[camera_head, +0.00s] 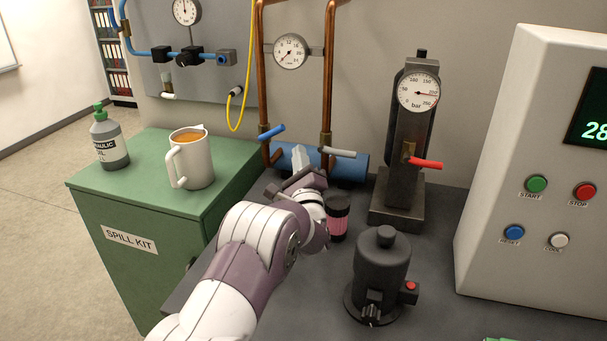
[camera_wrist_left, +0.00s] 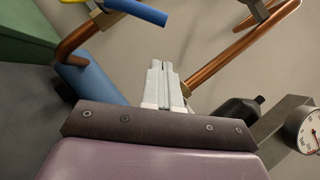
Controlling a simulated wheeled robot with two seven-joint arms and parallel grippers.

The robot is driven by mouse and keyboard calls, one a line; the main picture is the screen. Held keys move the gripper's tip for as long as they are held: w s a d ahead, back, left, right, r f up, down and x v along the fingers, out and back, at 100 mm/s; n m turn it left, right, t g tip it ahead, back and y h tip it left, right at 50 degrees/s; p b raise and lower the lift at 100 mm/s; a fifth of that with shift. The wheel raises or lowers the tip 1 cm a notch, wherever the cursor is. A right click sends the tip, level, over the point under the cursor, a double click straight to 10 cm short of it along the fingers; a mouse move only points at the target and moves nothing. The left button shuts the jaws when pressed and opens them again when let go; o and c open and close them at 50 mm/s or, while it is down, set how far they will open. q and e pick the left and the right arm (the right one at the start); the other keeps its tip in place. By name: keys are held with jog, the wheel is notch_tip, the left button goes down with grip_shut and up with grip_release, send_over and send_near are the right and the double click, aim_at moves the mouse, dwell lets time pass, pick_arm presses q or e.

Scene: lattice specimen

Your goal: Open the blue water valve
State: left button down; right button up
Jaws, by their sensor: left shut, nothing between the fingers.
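The blue water valve's lever (camera_head: 271,132) sits on the left copper pipe, above a blue horizontal cylinder (camera_head: 353,167). The lever points up to the right in the head view. In the left wrist view the blue lever (camera_wrist_left: 138,11) is at the top left, apart from my fingers. My left gripper (camera_head: 299,154) is shut and empty, just right of the blue lever and in front of the cylinder. Its two pale fingers also show together in the left wrist view (camera_wrist_left: 160,82). A grey lever (camera_head: 338,153) is on the right copper pipe, close to the fingers. My right gripper is not in view.
A gauge stand (camera_head: 405,150) with a red lever (camera_head: 426,164) is to the right. A pink jar (camera_head: 338,217) and a black device (camera_head: 380,268) stand on the dark bench. A jug (camera_head: 192,160) and a bottle (camera_head: 108,142) stand on the green spill kit cabinet (camera_head: 137,206).

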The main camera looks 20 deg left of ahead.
pick_arm(q)
jog(key=a+r, duration=0.1)
jog(key=w+a+r, duration=0.1)
jog(key=a+r, duration=0.1)
jog(key=shift+p, duration=0.3)
jog(key=shift+r, duration=0.1)
jog(key=shift+s+r+n+g+p, duration=0.1)
jog(key=shift+r+n+g+p, duration=0.15)
jog(key=shift+n+p, duration=0.25)
notch_tip(320, 180, up, 6)
jog(key=n+g+p, duration=0.6)
jog(key=n+p, duration=0.4)
jog(key=p, duration=0.4)
send_over(271, 134)
jog(key=s, duration=0.2)
jog(key=shift+w+a+r+h+p, duration=0.15)
jog(key=shift+a+h+p, duration=0.15)
jog(key=shift+a+p, duration=0.25)
